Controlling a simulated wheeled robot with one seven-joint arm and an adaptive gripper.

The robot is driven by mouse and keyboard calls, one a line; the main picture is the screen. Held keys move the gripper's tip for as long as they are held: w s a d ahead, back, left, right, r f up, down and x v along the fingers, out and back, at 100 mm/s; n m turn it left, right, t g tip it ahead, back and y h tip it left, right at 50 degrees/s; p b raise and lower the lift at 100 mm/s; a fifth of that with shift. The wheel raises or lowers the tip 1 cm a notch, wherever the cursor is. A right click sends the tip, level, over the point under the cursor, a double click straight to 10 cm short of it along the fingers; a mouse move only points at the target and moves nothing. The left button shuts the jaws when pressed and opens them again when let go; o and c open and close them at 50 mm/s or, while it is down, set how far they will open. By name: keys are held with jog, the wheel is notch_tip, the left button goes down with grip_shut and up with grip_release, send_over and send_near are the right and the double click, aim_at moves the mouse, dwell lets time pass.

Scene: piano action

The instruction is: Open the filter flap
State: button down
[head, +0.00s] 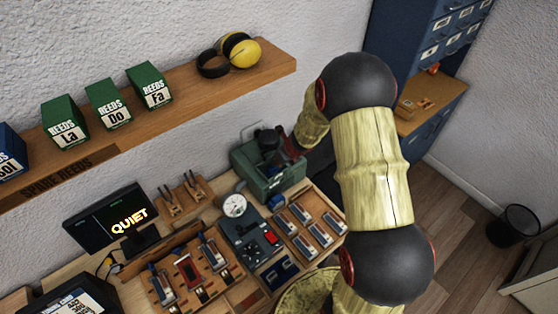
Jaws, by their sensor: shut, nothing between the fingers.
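A green metal box (270,178) stands at the back of the workbench, below the shelf. A thin pale upright outline shows at its back edge. I cannot tell whether this is the filter flap. My arm comes in from the lower right, bends at a black ball joint, and reaches down left to the box. My gripper (268,140) is dark and small, shut and empty, right over the box's top. It hides part of the top, and I cannot tell whether it touches the box.
A round gauge (234,205), a control panel with a red switch (270,238) and a tray of reeds (310,226) lie in front of the box. A monitor reading QUIET (118,221) stands left. A shelf (190,92) with green boxes and yellow earmuffs (241,50) runs above.

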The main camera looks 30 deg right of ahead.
jog(key=w+r+p, duration=0.1)
jog(key=p, duration=0.1)
jog(key=w+r+p, duration=0.2)
jog(key=shift+w+a, duration=0.2)
jog(key=shift+a, duration=0.15)
jog(key=shift+w+a+r+p, duration=0.1)
jog(key=shift+w+r+p, duration=0.1)
jog(key=shift+w+p, duration=0.35)
jog(key=shift+w+a+r+p, duration=0.1)
jog(key=shift+w+r+p, duration=0.05)
jog(key=shift+w+p, duration=0.35)
jog(key=shift+w+a+p, duration=0.25)
jog(key=shift+w+p, duration=0.6)
jog(key=shift+w, duration=0.4)
